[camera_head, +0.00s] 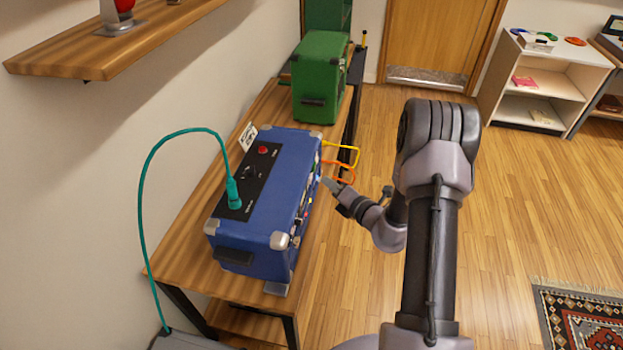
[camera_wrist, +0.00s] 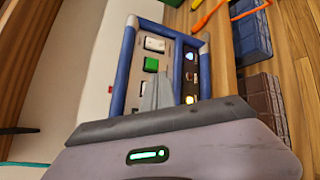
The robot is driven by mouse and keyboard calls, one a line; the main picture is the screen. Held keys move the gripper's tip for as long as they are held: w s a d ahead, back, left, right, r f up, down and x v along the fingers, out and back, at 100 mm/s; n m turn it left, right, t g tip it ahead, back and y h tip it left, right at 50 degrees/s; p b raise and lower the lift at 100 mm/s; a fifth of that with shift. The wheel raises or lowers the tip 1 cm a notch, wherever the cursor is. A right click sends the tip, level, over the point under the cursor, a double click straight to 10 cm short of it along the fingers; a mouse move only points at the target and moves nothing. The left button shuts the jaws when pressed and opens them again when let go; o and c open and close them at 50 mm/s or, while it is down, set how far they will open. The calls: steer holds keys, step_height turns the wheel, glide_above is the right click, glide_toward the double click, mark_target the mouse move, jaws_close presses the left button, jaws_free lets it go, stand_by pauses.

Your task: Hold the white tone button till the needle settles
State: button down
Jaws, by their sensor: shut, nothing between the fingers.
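The blue amp (camera_head: 262,215) stands on a wooden bench, its control face turned to the right, toward my arm. My gripper (camera_head: 328,184) is beside that face in the head view; whether it touches is unclear. In the wrist view, the shut fingers (camera_wrist: 158,78) are in front of the amp's panel (camera_wrist: 170,50). No needle can be made out. The fingers hide part of the panel.
A teal cable (camera_head: 141,200) plugs into the amp's top. Yellow (camera_head: 348,148) and orange (camera_head: 340,165) cables stick out near my gripper. A green amp (camera_head: 320,75) stands behind on the bench (camera_head: 172,255). A wooden shelf (camera_head: 95,55) hangs above left.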

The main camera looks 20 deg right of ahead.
steer(key=shift+w+a, duration=0.35)
steer(key=shift+a, duration=0.15)
steer(key=shift+a, duration=0.1)
stand_by(1.6)
steer(key=shift+w+a, duration=0.25)
steer(key=shift+w+a, duration=0.25)
steer(key=shift+a, duration=0.15)
stand_by(1.7)
stand_by(2.4)
steer(key=shift+s+d+p, duration=0.3)
steer(key=shift+s+d, duration=0.2)
steer(key=shift+d, duration=0.25)
steer(key=shift+s+d, duration=0.7)
steer(key=shift+d, duration=0.35)
steer(key=shift+s+d, duration=0.7)
steer(key=shift+d, duration=0.35)
